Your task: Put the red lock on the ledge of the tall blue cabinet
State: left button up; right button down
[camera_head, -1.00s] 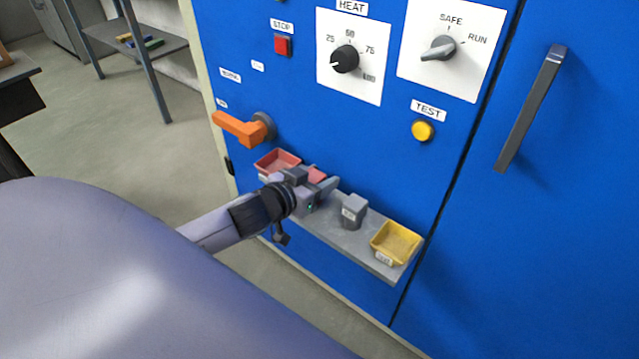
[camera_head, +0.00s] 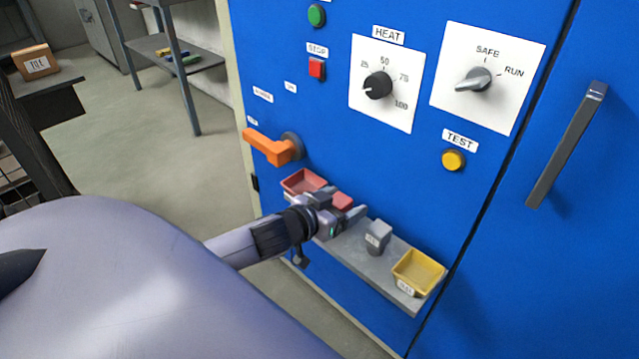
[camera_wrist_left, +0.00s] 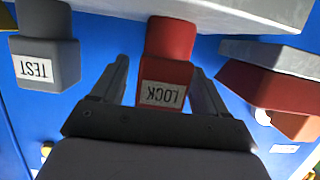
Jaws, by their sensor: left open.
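The red lock (camera_head: 342,200) is a small block with a white label reading LOCK in the left wrist view (camera_wrist_left: 167,70), which is upside down. It stands on the grey ledge (camera_head: 365,264) of the tall blue cabinet (camera_head: 400,170). My left gripper (camera_head: 343,208) is at the ledge, open, with one finger on each side of the lock; the fingers look apart from it. In the head view the gripper partly hides the lock. My right gripper is not in view.
A grey block labelled TEST (camera_head: 378,236) and a yellow tray (camera_head: 418,272) are right of the lock on the ledge. A red tray (camera_head: 303,182) is left of it. An orange handle (camera_head: 268,148) sticks out above. A dark table with a box (camera_head: 36,62) stands far left.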

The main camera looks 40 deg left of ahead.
pick_arm(q)
jog(key=d+p+v, duration=0.1)
jog(key=p+v, duration=0.1)
jog(key=v, duration=0.9)
jog(key=s+d+f+g, duration=0.2)
jog(key=s+d+f, duration=0.2)
jog(key=d+f, duration=0.2)
jog(key=s+d+f+m+g+h, duration=0.1)
jog(key=s+d+f+g, duration=0.1)
jog(key=s+d+f, duration=0.2)
notch_tip(320, 180, down, 3)
jog(key=shift+s+d+f, duration=0.15)
jog(key=shift+s+d, duration=0.25)
jog(key=shift+d, duration=0.55)
notch_tip(320, 180, up, 14)
jog(key=a+p, duration=0.1)
jog(key=p, duration=1.5)
jog(key=shift+s+a+m, duration=0.3)
jog(key=shift+s, duration=0.1)
